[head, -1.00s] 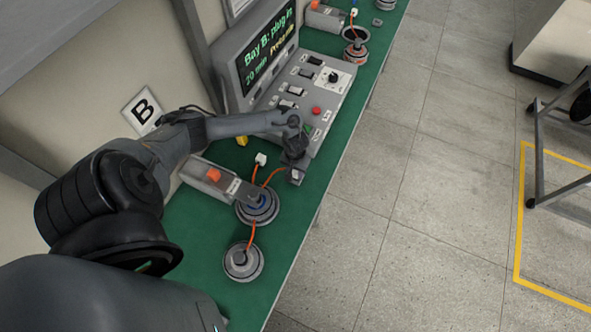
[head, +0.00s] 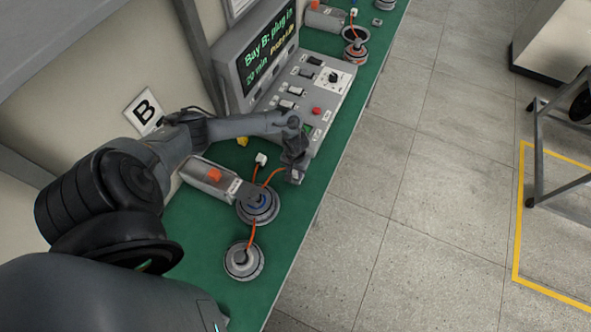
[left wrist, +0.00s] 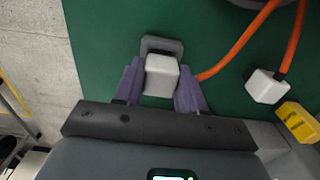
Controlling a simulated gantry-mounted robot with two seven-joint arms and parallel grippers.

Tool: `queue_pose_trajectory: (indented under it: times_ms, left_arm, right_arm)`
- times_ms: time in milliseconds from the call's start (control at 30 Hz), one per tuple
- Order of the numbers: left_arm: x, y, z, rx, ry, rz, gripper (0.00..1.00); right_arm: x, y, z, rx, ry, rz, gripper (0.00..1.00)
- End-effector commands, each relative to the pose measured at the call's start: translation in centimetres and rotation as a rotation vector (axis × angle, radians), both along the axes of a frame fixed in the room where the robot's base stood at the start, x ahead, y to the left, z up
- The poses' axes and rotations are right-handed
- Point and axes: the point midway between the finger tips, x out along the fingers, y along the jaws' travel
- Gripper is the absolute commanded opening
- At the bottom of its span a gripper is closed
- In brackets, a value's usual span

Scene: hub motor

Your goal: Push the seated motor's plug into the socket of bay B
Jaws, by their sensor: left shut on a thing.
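My left gripper (head: 295,174) is low over the green bench, right of the upper motor. In the left wrist view its purple fingers (left wrist: 160,90) are shut on a white plug (left wrist: 161,76) with an orange cable leaving its side. A grey piece (left wrist: 162,44) sits just beyond the plug; I cannot tell whether it is a socket or whether they join. The upper motor (head: 257,203) sits at the end of a grey fixture (head: 207,178). A second white plug (head: 261,159) stands on the bench; it also shows in the left wrist view (left wrist: 266,87). My right gripper is not in view.
Another motor (head: 243,261) lies nearer on the bench (head: 205,232). A yellow block (head: 242,141) is near the second plug. The control console (head: 306,98), with switches, a red button and a lit screen, stands behind my gripper.

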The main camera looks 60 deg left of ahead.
Motion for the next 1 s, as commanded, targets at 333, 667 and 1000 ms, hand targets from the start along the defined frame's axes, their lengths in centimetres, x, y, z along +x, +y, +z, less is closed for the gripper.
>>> queue_pose_trajectory:
  times_ms: [333,667,1000]
  left_arm:
    - [0.0,-0.01,0.0,0.0,0.0,0.0,0.01]
    - [0.02,-0.04,0.01,-0.001,-0.001,0.0,0.01]
    - [-0.02,-0.04,-0.09,-0.001,0.001,0.0,0.01]
  right_arm:
    - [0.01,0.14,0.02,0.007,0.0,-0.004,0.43]
    - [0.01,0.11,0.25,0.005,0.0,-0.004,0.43]
    - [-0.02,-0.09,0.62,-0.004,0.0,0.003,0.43]
